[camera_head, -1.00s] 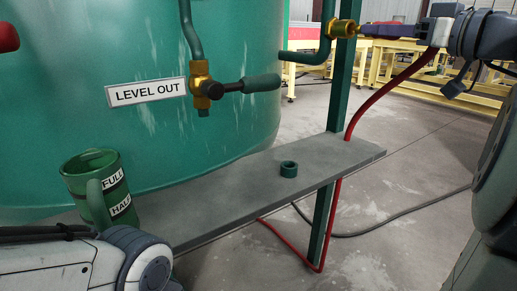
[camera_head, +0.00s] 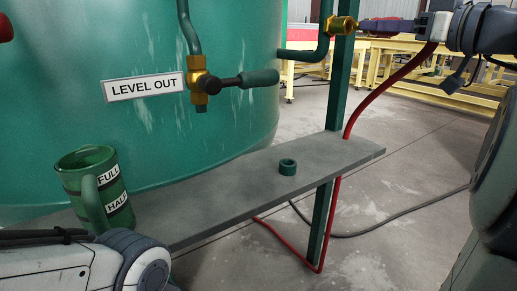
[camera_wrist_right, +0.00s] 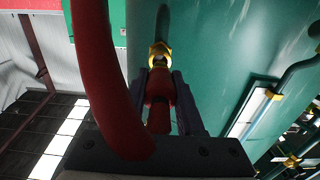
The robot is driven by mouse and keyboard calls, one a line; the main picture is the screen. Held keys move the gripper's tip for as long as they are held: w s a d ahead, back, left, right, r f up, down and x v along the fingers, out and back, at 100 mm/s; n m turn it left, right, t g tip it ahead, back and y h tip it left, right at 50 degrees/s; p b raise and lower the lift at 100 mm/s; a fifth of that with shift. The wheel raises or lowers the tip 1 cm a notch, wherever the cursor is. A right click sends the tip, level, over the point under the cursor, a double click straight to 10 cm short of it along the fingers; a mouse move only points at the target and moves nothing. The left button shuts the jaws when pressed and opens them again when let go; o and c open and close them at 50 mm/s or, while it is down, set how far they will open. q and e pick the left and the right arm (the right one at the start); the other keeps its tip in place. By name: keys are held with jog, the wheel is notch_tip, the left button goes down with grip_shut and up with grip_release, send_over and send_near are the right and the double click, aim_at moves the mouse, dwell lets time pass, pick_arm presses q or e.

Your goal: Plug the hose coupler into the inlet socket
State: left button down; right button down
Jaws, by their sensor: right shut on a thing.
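The inlet socket (camera_head: 343,26) is a brass fitting at the end of a green pipe, beside the green post. It also shows in the wrist view (camera_wrist_right: 160,49). My right gripper (camera_head: 366,27) is shut on the red hose coupler (camera_wrist_right: 158,88), whose body lies between the dark fingers in the wrist view. The coupler is lined up with the socket and its front end appears to meet the brass. I cannot tell how deep it sits. The red hose (camera_head: 390,87) bends down from the gripper past the shelf. My left gripper is out of view.
A grey shelf (camera_head: 240,195) carries a green mug (camera_head: 85,188) marked FULL and HALF and a small green ring (camera_head: 287,167). A brass valve (camera_head: 197,84) with a dark handle stands before the green tank (camera_head: 80,50). Yellow tables (camera_head: 450,75) are far behind.

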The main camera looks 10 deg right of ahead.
jog(key=shift+b+x, duration=0.65)
jog(key=shift+x, duration=1)
dwell(0.4)
jog(key=shift+c, duration=2.3)
grip_release()
